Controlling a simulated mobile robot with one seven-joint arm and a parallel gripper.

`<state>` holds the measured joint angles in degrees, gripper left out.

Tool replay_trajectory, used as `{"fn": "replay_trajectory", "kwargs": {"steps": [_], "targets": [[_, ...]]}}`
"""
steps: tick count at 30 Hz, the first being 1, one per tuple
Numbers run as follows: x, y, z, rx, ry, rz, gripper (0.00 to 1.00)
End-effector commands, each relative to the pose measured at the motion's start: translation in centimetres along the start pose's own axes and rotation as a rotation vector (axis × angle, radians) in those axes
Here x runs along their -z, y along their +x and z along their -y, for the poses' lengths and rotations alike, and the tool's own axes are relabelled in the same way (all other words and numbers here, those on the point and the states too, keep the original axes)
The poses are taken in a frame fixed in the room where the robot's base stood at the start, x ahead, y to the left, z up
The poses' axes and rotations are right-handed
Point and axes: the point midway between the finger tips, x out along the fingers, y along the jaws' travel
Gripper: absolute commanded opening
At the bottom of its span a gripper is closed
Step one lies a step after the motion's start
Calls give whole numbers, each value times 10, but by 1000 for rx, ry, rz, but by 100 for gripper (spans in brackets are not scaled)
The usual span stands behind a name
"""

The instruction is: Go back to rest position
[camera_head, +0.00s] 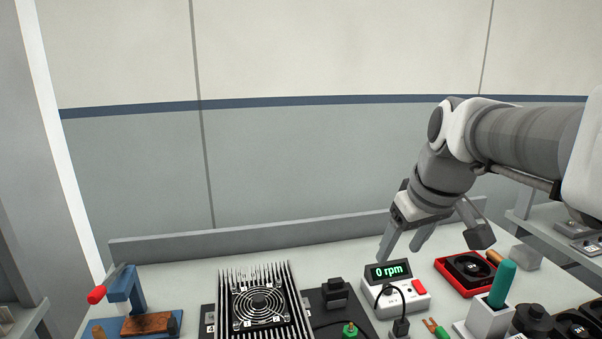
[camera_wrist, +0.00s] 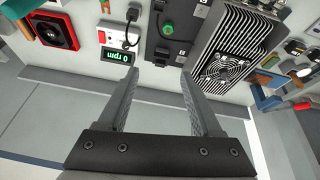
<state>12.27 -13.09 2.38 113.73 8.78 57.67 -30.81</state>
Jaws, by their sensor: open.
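My gripper (camera_head: 408,240) hangs over the back of the bench, above and behind the white meter box (camera_head: 396,291) that reads "0 rpm". In the wrist view my gripper (camera_wrist: 158,75) shows two grey fingers spread apart with nothing between them. The meter's display (camera_wrist: 117,56) lies just beyond the left finger there. A finned black heatsink with a fan (camera_head: 262,304) stands on the bench left of my gripper, and also shows in the wrist view (camera_wrist: 228,50). My fingers look clear of the bench and everything on it.
A red tray with a black fan (camera_head: 466,270) lies right of the meter. A white holder (camera_head: 488,318) carries a green-handled tool (camera_head: 502,284). A blue fixture with a red knob (camera_head: 125,292) stands at the left. A low back ledge (camera_head: 250,238) runs along the wall.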

Motion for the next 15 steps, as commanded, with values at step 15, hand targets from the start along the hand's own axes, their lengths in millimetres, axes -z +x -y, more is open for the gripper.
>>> {"fn": "replay_trajectory", "kwargs": {"steps": [15], "targets": [[-121, -13, 73, -64, 253, -76, 66]]}}
